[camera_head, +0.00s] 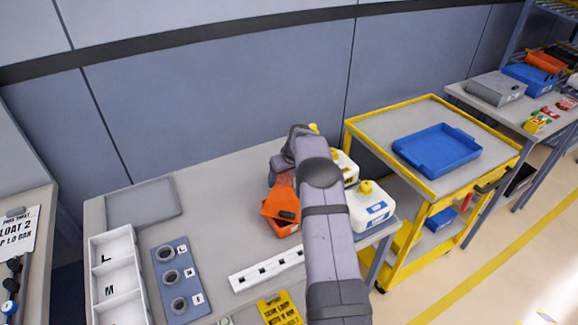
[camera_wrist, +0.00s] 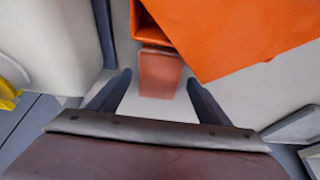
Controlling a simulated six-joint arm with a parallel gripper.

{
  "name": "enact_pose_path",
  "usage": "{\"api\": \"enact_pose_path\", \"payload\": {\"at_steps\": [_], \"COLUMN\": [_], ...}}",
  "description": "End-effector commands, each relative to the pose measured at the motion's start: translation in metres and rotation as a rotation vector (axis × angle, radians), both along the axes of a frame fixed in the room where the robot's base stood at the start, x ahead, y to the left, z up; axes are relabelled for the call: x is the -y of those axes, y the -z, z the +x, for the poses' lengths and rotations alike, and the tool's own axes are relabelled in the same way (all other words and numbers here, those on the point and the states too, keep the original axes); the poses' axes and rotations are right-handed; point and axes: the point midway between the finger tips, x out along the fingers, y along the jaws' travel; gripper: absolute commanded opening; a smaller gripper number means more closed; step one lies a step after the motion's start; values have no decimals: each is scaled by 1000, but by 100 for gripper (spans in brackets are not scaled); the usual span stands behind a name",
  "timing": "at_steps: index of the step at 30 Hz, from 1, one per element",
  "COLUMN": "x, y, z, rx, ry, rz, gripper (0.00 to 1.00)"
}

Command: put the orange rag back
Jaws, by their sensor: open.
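A muted orange, cloth-like piece that looks like the rag (camera_wrist: 160,74) stands between my gripper's (camera_wrist: 159,82) two open fingers in the wrist view, with gaps on both sides. Just beyond it is a brighter orange, hollow, angular piece (camera_wrist: 235,32), which fills the upper part of that view. In the head view the orange piece (camera_head: 280,203) with a dark part lies on the grey workbench (camera_head: 215,220) below my gripper. My arm hides part of this area, and the rag is hard to separate from the orange piece there.
White jugs with yellow caps (camera_head: 372,206) stand close right of my arm. A white slotted strip (camera_head: 266,270), a blue ring holder (camera_head: 180,284), a white compartment tray (camera_head: 119,281) and an empty grey tray (camera_head: 141,203) are to the left. A yellow cart (camera_head: 433,187) carries a blue tray (camera_head: 437,150).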

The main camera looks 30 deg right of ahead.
Motion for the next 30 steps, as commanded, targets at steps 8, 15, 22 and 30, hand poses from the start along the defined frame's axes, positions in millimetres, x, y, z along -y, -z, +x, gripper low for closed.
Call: {"api": "enact_pose_path", "payload": {"at_steps": [8, 15, 22, 30], "x": [0, 0, 0, 0], "y": [-34, -70, -94, -103], "z": [-14, -30, -40, -44], "rx": [3, 2, 1, -1], "ry": [0, 0, 0, 0], "rz": [-1, -1, -1, 0], "gripper": [71, 71, 71, 71]}}
